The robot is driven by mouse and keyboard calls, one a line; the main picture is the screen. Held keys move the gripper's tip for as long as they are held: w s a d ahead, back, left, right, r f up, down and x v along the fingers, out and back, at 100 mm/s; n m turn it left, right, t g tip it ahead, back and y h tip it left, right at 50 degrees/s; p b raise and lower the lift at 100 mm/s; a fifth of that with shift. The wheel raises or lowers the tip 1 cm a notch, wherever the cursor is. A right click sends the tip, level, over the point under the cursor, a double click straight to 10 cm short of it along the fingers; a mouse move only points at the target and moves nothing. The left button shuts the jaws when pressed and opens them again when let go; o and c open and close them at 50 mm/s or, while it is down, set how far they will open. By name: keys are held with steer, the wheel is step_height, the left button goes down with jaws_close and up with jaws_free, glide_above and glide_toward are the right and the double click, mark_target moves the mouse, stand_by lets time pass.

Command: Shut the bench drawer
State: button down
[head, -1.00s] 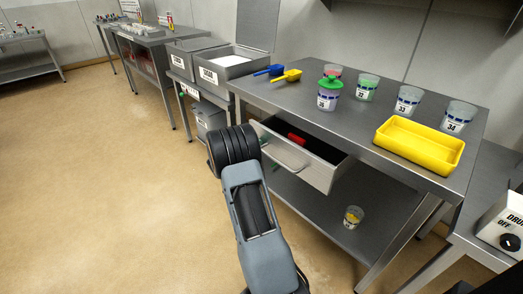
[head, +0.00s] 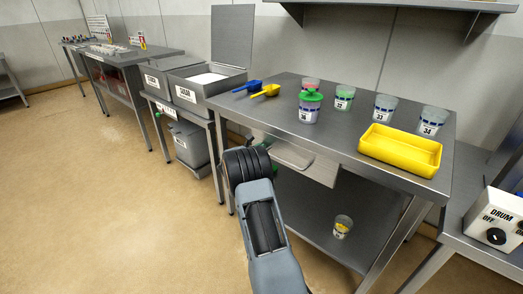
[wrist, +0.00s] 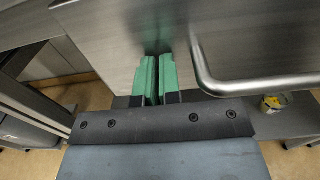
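The bench drawer's grey front (head: 322,173) sits close under the front edge of the steel bench (head: 270,112) in the head view. Its inside does not show, and I cannot tell whether it is fully flush. Its bar handle (head: 291,158) also shows in the wrist view (wrist: 250,86), right of my gripper. My gripper (wrist: 157,62) has its green fingers together with only a thin gap and nothing seen between them. The fingertips are at the drawer front, left of the handle, apparently touching it. In the head view my wrist partly hides the drawer's left part.
On the bench top are a yellow tray (head: 400,150), several labelled cups, a green-topped cup (head: 309,105), and blue and yellow scoops (head: 264,90). A cup (head: 342,227) stands on the lower shelf. Grey bins (head: 205,80) stand left. Floor at left is clear.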

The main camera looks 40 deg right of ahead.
steer(key=shift+s+d+r, duration=0.1)
steer(key=shift+d+r, duration=0.15)
steer(key=shift+d, duration=0.1)
steer(key=shift+a, duration=0.1)
steer(key=s+a+p, duration=0.1)
steer(key=s+a, duration=0.1)
steer(key=a, duration=1.2)
steer(key=shift+a+f, duration=0.15)
steer(key=shift+f, duration=0.1)
